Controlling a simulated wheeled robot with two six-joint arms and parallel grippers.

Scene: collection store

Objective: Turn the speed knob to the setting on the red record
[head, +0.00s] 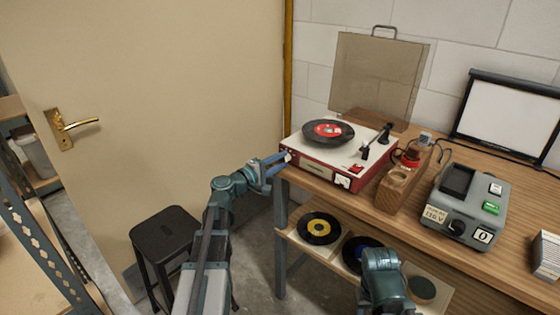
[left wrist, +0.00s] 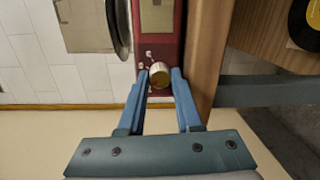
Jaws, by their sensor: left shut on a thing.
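The red and white record player (head: 318,172) stands at the left end of the wooden bench. On its platter lies a black record with a red label (head: 328,130); the label's print is too small to read. My left gripper (head: 277,164) is at the player's front left corner. In the left wrist view, the round brass-coloured speed knob (left wrist: 159,73) sits between the two blue fingertips, which are closed on it. Small white marks (left wrist: 143,61) show beside the knob on the red panel, unreadable. My right arm shows at the bottom, its fingers out of sight.
A tinted lid (head: 375,78) stands raised behind the player. A wooden block (head: 396,187) and a grey transformer box (head: 466,205) stand to its right. Records with yellow (head: 319,229) and blue labels lie on the shelf below. A black stool (head: 167,236) stands at the left.

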